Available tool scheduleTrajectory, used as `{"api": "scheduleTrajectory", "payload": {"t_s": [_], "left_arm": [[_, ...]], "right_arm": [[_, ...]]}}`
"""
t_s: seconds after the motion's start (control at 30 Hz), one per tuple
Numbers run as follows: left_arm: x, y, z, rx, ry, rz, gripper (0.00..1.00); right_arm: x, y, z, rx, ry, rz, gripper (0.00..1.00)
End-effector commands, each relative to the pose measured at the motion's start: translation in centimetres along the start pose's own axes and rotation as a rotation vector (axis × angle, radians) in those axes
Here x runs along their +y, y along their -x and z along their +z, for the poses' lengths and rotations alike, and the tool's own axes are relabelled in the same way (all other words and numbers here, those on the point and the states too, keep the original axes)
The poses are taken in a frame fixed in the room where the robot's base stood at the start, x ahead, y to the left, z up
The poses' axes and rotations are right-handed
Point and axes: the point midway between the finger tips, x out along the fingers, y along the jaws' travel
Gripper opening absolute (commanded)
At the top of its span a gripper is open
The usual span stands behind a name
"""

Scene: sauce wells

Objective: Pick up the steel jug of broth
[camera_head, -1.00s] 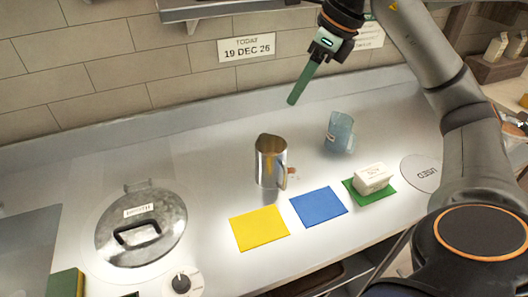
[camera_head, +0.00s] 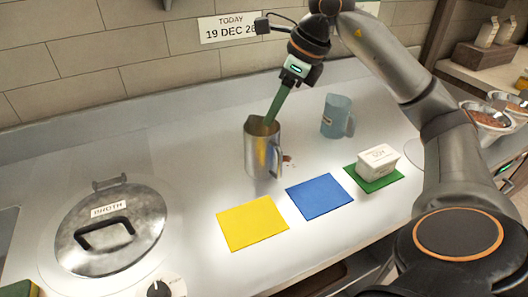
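The steel jug (camera_head: 259,158) stands upright on the counter behind the yellow mat, its handle toward the right. Something brownish shows inside its mouth. My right gripper (camera_head: 270,119) comes down from above, with its green fingers slanting to the jug's rim. The fingertips overlap the mouth in the picture. I cannot tell whether they touch the jug or how far apart the fingers are, as they line up in this view. My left gripper is out of view.
A bluish translucent jug (camera_head: 335,117) stands behind right. Yellow (camera_head: 252,223), blue (camera_head: 319,196) and green (camera_head: 388,181) mats lie in front; a white labelled block (camera_head: 377,161) sits on the green one. A lidded pot marked broth (camera_head: 140,243) is at left.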

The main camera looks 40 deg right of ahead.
Motion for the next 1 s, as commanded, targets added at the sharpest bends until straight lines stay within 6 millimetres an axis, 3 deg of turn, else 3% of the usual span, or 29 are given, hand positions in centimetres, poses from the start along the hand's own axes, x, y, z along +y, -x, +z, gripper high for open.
{"api": "scheduleTrajectory", "payload": {"t_s": [0.1,0.37,0.6,0.93,1.0], "left_arm": [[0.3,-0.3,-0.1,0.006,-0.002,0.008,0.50],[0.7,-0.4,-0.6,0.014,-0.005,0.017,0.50],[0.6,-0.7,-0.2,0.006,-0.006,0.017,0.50],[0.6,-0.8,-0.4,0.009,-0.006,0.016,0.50],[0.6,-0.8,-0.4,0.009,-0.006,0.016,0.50]], "right_arm": [[0.0,-2.2,-0.1,0.003,0.000,0.002,0.40],[0.0,-4.3,-0.1,0.001,0.000,0.001,0.40],[0.0,-7.8,-0.2,0.002,0.002,0.002,0.40],[-0.1,-8.7,-0.2,-0.001,0.001,-0.001,0.40],[-0.1,-8.7,-0.2,-0.001,0.001,-0.001,0.34]]}}
